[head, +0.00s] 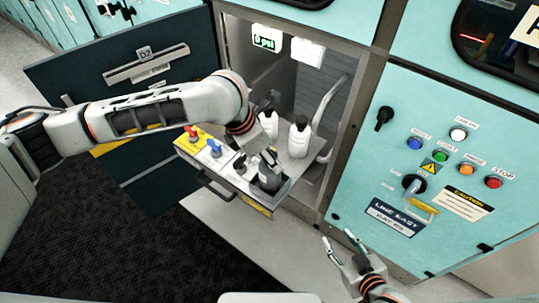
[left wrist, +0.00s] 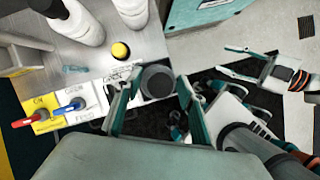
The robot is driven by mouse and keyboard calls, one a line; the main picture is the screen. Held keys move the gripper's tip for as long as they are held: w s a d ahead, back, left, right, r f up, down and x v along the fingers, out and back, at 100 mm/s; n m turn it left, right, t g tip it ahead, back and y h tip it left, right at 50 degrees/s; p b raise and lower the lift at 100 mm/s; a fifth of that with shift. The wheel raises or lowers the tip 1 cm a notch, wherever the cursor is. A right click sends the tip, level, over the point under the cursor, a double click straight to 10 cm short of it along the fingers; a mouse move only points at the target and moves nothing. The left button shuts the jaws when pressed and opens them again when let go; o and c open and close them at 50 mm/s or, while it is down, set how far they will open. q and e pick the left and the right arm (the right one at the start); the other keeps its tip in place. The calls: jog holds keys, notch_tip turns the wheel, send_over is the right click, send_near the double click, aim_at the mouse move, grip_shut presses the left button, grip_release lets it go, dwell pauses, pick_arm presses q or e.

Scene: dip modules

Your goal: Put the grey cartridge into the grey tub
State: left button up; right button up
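A dark grey cylinder, seemingly the grey cartridge (head: 269,181), stands at the front right of the pulled-out drawer; its round grey top (left wrist: 157,80) shows in the left wrist view. My left gripper (head: 267,158) is just above it, with its open fingers on either side of the top in the left wrist view (left wrist: 157,92). Narrow gaps seem to show beside the cylinder; contact is not clear. My right gripper (head: 337,238) is open and empty, low in front of the cabinet. I cannot make out a grey tub in either view.
The drawer (head: 228,180) carries white bottles (head: 299,137) at the back, a red and a blue valve handle (head: 214,148) at the left, and a yellow-topped piece (left wrist: 120,50). An open dark door (head: 130,85) stands left. A teal control panel (head: 440,180) stands right.

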pick_arm(q)
jog(key=p+v, duration=0.1)
jog(key=v, duration=1.1)
jog(key=shift+d, duration=0.1)
